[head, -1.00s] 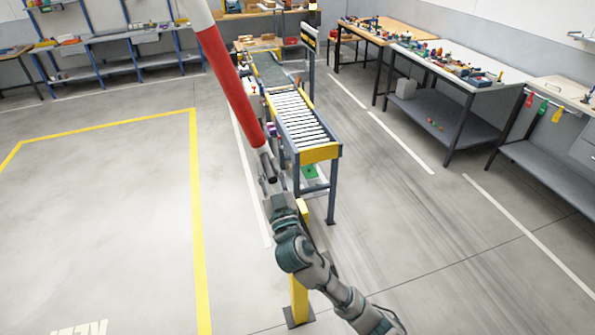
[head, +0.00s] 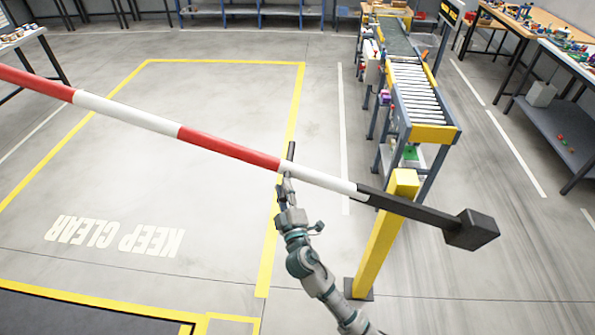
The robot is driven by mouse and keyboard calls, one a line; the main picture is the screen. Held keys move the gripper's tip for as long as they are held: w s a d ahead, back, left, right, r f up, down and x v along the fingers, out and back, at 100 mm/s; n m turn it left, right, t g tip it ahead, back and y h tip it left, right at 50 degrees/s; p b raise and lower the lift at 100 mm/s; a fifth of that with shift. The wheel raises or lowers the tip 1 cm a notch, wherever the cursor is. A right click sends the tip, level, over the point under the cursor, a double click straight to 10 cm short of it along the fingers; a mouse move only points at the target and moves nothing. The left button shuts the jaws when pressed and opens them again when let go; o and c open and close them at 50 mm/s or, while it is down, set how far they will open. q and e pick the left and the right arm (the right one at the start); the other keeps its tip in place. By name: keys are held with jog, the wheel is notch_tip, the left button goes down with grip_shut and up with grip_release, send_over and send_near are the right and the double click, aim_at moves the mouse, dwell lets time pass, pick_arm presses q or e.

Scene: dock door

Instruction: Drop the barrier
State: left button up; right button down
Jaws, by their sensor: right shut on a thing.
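The barrier is a red and white striped pole (head: 230,149) that runs from the upper left down to the right, at a shallow slope in the picture. Its dark end piece (head: 410,208) crosses the yellow post (head: 383,238) and carries a black block-shaped weight (head: 471,230). My left gripper is not in view.
A roller conveyor (head: 417,98) stands behind the post. A yellow-lined floor area marked KEEP CLEAR (head: 115,236) lies beneath the pole and looks empty. Workbenches line the right and the back. A dark floor panel (head: 80,312) is at the lower left.

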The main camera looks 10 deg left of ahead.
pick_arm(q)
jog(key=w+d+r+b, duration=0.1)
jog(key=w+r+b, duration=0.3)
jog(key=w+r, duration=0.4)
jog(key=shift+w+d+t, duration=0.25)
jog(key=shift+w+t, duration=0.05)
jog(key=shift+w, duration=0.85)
pick_arm(e)
notch_tip(320, 180, down, 16)
jog(key=a+n+g, duration=0.1)
jog(key=a+n, duration=0.1)
jog(key=n, duration=0.2)
jog(key=shift+w+a+n+g, duration=0.15)
jog(key=shift+a+n+g, duration=0.15)
jog(key=shift+g, duration=0.1)
jog(key=shift+f, duration=0.15)
jog(key=c, duration=1)
grip_release()
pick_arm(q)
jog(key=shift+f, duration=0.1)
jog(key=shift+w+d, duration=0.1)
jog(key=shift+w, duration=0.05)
pick_arm(e)
jog(key=v, duration=1.2)
